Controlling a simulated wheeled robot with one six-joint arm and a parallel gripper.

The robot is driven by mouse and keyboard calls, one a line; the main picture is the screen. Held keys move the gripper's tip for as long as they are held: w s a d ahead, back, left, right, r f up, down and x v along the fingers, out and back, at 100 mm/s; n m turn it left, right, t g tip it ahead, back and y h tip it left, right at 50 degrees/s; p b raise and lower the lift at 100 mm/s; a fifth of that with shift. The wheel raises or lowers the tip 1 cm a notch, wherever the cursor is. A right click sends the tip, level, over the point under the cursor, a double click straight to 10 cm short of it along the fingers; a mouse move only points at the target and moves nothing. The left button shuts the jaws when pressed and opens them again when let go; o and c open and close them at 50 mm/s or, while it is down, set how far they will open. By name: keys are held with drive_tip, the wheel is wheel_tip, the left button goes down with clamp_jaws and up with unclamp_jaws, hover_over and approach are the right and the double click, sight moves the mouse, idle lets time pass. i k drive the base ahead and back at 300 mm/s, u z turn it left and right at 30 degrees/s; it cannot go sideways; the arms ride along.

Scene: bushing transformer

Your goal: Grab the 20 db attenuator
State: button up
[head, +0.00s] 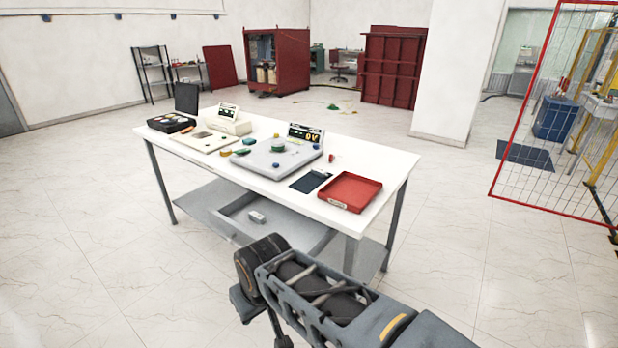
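No thing on the white table (385,192) can be made out for certain as the 20 dB attenuator; the items are too small to read. At the table's left is an open black case (186,98) with several small things in it. A pale board (205,144) lies beside it with small parts on it. A grey device (262,160) with a green knob and a lit display (305,133) stands mid-table. My arm crosses the bottom of the view, in front of the table and apart from it.
A red tray (350,207) and a dark flat pad (311,181) lie at the table's right end. A lower shelf (205,205) spans the table legs. A red-framed mesh fence (560,110) stands at right. A white pillar (447,110) stands behind. The floor around the table is open.

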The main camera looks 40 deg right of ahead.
sight(322, 173)
drive_tip(key=u, duration=0.6)
drive_tip(key=i, duration=0.65)
drive_tip(key=z, duration=2.05)
drive_tip(key=i, duration=0.5)
drive_tip(key=z, duration=0.15)
drive_tip(key=k, duration=0.5)
drive_tip(key=u, duration=1.9)
drive_tip(key=i, duration=2)
